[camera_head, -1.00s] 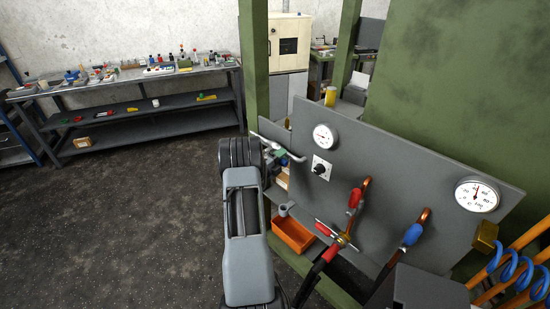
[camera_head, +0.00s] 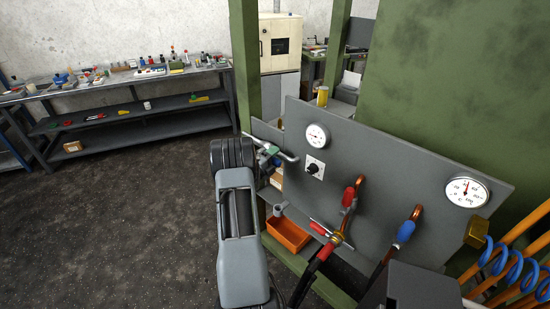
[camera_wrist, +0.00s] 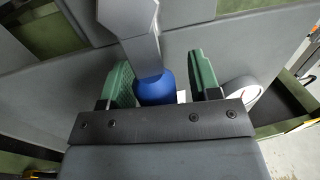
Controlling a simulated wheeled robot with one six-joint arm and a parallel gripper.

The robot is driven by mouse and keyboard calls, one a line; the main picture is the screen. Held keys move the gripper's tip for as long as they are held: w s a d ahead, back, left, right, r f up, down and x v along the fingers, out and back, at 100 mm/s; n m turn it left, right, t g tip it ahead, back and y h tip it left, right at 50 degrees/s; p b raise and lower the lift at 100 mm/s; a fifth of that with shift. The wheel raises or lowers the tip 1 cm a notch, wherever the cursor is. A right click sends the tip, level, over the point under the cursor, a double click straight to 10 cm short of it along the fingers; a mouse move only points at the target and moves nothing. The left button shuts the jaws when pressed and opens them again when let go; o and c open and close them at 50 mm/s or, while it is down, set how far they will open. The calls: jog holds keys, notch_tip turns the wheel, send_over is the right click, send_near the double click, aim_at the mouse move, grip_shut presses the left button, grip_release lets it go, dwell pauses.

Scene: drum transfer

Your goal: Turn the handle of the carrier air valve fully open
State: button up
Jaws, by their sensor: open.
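My gripper (camera_wrist: 160,85) has its two green jaws apart. In the wrist view a grey bar with a blue sleeve (camera_wrist: 155,88) stands between them. The blue part lies closer to the left jaw, and a gap shows on the right. I cannot tell whether this is the carrier air valve's handle. In the head view my gripper (camera_head: 268,156) is small and partly hidden by my arm, at the left end of the grey panel (camera_head: 390,185) beside a pale bar (camera_head: 287,154). A red-handled valve (camera_head: 348,197) and a blue-handled one (camera_head: 405,232) are on the panel to the right.
A round gauge (camera_head: 316,134) and a black knob (camera_head: 313,169) are close to my gripper. Another gauge (camera_head: 466,191) is at the panel's right. An orange bin (camera_head: 288,235) sits below. A green post (camera_head: 245,70) stands behind. The floor at left is clear.

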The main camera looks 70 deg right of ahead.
jog(key=b+v, duration=0.3)
jog(key=v, duration=1)
jog(key=shift+a, duration=0.4)
jog(key=shift+w+f, duration=0.1)
